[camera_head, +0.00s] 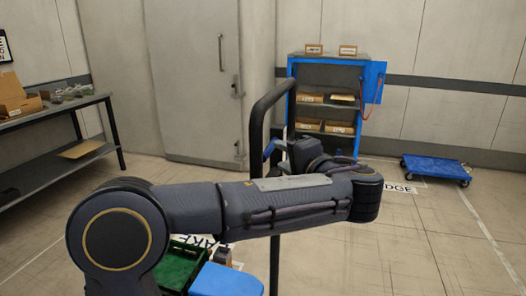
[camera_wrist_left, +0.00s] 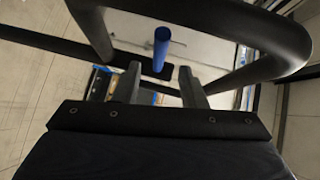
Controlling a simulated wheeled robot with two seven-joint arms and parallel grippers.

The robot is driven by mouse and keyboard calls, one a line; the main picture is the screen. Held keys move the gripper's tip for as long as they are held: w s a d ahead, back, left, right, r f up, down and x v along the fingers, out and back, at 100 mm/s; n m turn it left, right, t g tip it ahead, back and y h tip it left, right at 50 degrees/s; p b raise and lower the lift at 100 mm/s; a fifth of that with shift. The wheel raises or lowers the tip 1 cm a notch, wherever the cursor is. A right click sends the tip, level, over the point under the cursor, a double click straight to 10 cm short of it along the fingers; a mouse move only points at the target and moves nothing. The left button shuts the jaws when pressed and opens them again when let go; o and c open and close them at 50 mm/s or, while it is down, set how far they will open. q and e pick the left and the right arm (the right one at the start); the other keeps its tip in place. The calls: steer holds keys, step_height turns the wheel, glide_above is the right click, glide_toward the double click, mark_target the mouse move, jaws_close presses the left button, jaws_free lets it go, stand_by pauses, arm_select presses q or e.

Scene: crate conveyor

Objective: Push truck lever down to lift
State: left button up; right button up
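The truck's black tubular handle (camera_head: 257,125) stands upright beyond my left forearm; in the left wrist view its bent bar (camera_wrist_left: 255,72) arches across the top. The blue lever (camera_head: 269,149) shows beside the handle, partly hidden by my wrist. In the left wrist view the blue lever (camera_wrist_left: 162,42) stands up from a dark cross bar, seen between and beyond my fingertips. My left gripper (camera_wrist_left: 160,76) is open with a clear gap between its fingers; I cannot tell whether it touches anything. It is mostly hidden in the head view. My right gripper is not in view.
A green crate (camera_head: 178,268) and a blue bin (camera_head: 226,281) sit low behind my arm. A blue shelf cabinet (camera_head: 298,80) stands behind, a blue flat trolley (camera_head: 436,167) at right, and a table (camera_head: 50,119) with boxes at left.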

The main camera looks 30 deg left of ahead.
mark_target(269, 146)
arm_select(q)
steer(key=x, duration=0.6)
steer(key=shift+w+a+f, duration=0.1)
steer(key=shift+w+a, duration=0.1)
steer(key=shift+a, duration=0.15)
jaws_close()
